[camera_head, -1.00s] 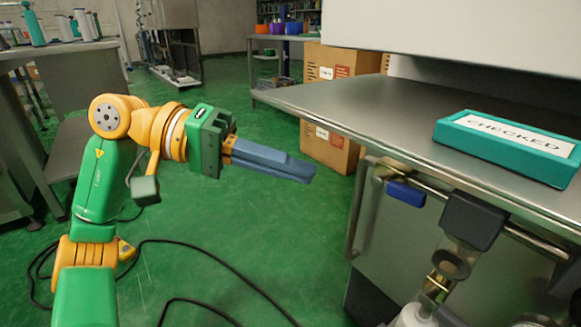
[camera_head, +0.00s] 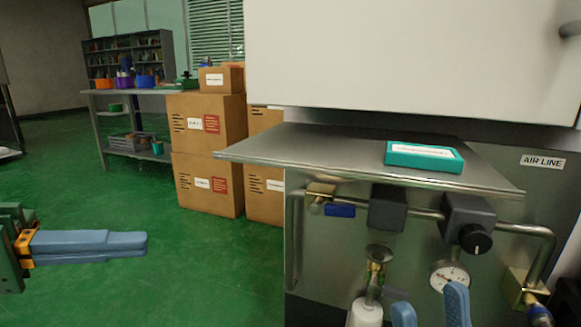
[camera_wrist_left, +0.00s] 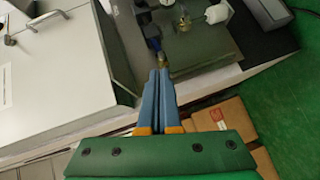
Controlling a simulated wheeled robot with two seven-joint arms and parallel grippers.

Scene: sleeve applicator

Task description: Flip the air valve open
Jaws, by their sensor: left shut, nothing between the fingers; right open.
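The air valve (camera_head: 319,192) is a brass fitting on the pipe under the left part of the steel counter. Its blue lever (camera_head: 340,210) points right, lying roughly level along the pipe. My left gripper (camera_head: 147,245) is at the left of the head view, pointing right, well apart from the valve. Its blue fingers are shut together with nothing between them, as the left wrist view (camera_wrist_left: 163,72) also shows. My right gripper (camera_head: 431,311) shows only as two separated blue fingertips at the bottom edge, open, below the pressure gauge. Its arm is out of view.
The steel counter (camera_head: 290,148) juts out above the pipe and bears a teal sign block (camera_head: 425,157). Right of the valve are a grey block (camera_head: 388,208), a black regulator knob (camera_head: 475,238) and a gauge (camera_head: 450,275). Cardboard boxes (camera_head: 207,125) stand behind. Green floor is clear at left.

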